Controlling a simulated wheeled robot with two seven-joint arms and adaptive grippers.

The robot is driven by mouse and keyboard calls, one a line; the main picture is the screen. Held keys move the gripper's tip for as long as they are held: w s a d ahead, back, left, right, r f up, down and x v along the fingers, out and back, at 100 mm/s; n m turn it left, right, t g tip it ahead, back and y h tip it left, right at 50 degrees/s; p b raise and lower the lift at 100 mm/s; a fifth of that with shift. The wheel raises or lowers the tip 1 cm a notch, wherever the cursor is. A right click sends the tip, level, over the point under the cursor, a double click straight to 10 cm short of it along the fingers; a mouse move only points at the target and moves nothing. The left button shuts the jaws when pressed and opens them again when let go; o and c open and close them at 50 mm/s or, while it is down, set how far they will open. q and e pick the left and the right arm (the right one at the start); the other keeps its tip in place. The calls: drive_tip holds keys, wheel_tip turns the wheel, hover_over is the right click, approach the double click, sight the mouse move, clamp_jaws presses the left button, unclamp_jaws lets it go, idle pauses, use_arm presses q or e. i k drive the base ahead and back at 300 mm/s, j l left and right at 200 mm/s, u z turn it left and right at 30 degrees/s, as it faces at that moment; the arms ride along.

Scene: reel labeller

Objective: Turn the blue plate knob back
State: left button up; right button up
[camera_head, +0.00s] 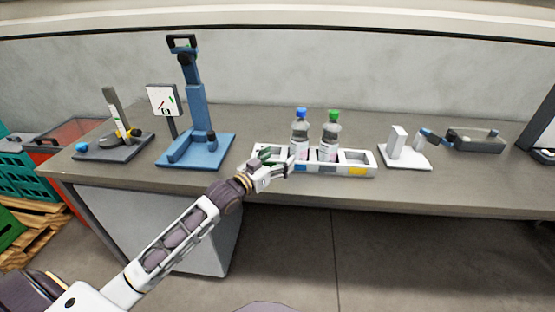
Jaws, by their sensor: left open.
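A small blue knob (82,147) sits at the left corner of a dark plate (112,152) at the table's left end. The dark plate also carries an upright grey post and a yellow and black part. A blue stand (197,110) with a flat blue base is right of it, with a small dark knob (211,136) low on its right side. My left gripper (285,162) is open at the left end of a white bottle rack (342,168), well to the right of both knobs. Contact with the rack cannot be told. My right gripper is not in view.
Two bottles, one with a blue cap (301,113) and one with a green cap (333,115), stand in the rack. A sign on a post (163,100) is left of the blue stand. A white stand (397,148) and a grey tray (478,143) are at right.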

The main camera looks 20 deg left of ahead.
sight(82, 147)
drive_tip(key=u, duration=2.05)
